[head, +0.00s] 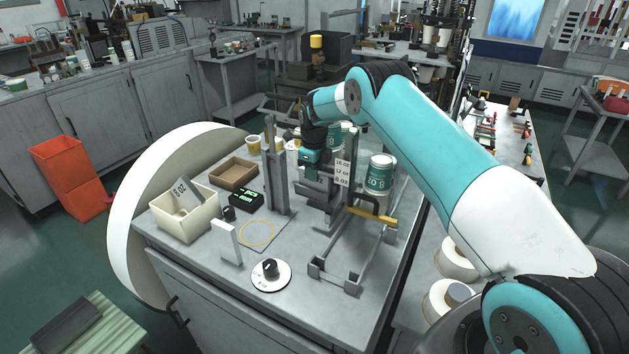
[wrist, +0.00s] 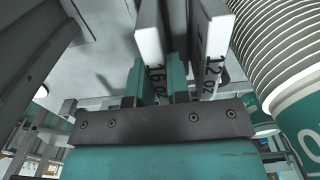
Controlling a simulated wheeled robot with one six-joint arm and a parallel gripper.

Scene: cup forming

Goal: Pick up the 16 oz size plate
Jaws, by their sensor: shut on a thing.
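The 16 oz plate (wrist: 152,62) shows in the wrist view as an upright slab with a white edge marked 16 OZ. My gripper (wrist: 157,85) has its two teal fingers on either side of this plate and is shut on it. The 12 oz plate (wrist: 213,55) stands upright just to the right, close beside the fingers. In the head view my gripper (head: 311,168) is low at the middle of the bench, by a white size label (head: 342,172).
A cup stack (head: 380,178) stands close right of my gripper; its rims fill the right of the wrist view (wrist: 285,50). A grey upright post (head: 274,170) is left. A cream bin (head: 185,222) holds an 8 oz plate (head: 184,190). A dial (head: 270,270) sits in front.

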